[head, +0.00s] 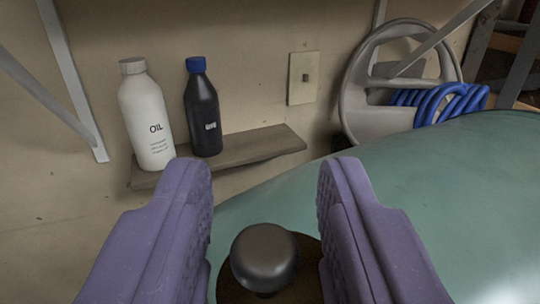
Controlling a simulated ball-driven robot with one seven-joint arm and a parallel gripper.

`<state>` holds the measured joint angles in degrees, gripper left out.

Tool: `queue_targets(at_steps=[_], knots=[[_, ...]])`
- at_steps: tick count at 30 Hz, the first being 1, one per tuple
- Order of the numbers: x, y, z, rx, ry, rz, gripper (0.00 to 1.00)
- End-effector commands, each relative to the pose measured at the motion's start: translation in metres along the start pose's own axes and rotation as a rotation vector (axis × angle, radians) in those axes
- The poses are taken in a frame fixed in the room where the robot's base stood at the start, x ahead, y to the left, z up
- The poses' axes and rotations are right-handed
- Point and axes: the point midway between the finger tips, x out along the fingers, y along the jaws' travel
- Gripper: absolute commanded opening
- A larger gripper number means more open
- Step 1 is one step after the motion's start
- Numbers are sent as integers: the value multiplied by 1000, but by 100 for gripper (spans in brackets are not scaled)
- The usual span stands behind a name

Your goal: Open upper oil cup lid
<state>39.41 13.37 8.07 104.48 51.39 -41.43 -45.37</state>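A dark grey, rounded knob-like lid (264,257) sits on a dark brown round base (305,268) on the green machine body (440,190). It looks like the oil cup lid, and it appears seated. My gripper (264,190) has two purple padded fingers, wide apart, one on each side of the lid. There is a visible gap between the lid and each finger, and nothing is held. The lower part of the base is cut off by the frame's bottom edge.
A white oil bottle (148,118) and a black bottle with a blue cap (203,110) stand on a wooden shelf (265,145) behind. A grey wheel (360,100) and coiled blue hose (440,102) are at the upper right. A switch plate (303,90) is on the wall.

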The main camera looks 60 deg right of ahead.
Motion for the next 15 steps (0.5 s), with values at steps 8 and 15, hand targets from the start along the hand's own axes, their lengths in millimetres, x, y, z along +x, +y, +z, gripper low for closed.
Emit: queue_targets(at_steps=[8,15], knots=[[1,0,0,0,0,-1,29],[1,0,0,0,0,-2,0]])
